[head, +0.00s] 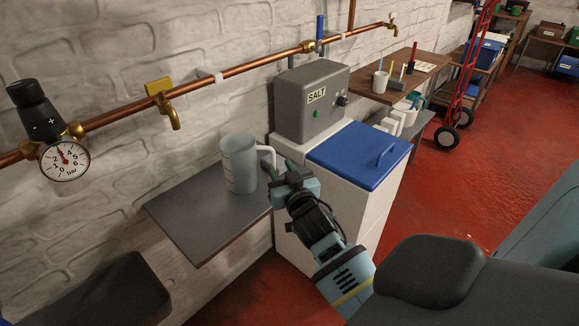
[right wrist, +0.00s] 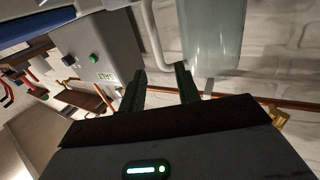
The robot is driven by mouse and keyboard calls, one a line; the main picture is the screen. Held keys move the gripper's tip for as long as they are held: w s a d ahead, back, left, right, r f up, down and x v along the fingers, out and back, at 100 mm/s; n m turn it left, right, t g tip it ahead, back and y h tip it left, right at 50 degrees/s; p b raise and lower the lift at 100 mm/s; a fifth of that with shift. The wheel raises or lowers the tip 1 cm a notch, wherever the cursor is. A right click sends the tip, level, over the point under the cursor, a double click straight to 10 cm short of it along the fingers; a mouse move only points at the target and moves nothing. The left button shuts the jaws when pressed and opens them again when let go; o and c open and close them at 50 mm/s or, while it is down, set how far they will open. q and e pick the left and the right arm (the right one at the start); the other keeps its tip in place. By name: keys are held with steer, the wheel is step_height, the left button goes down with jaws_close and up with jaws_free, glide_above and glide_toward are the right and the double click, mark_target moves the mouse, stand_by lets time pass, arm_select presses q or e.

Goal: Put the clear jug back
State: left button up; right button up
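The clear jug (head: 238,163) is a translucent grey vessel with a white handle on its right side. It appears upright on the grey wall shelf (head: 195,222), near the shelf's right end. My right gripper (head: 276,169) is beside the handle. In the right wrist view, my right gripper's two dark fingers (right wrist: 160,72) are apart. The lower part of the handle (right wrist: 154,38) shows at the gap between the fingertips, and the jug's body (right wrist: 215,40) is just beyond them. Contact with the handle cannot be made out. My left gripper is not in view.
A brass tap (head: 170,112) on the copper pipe (head: 240,73) is above and left of the jug. A grey salt unit (head: 311,100) and a blue-lidded white bin (head: 358,154) stand close on the right. The shelf's left part is bare.

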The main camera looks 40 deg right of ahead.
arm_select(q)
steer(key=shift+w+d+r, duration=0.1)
arm_select(e)
steer(key=shift+v, duration=2.75)
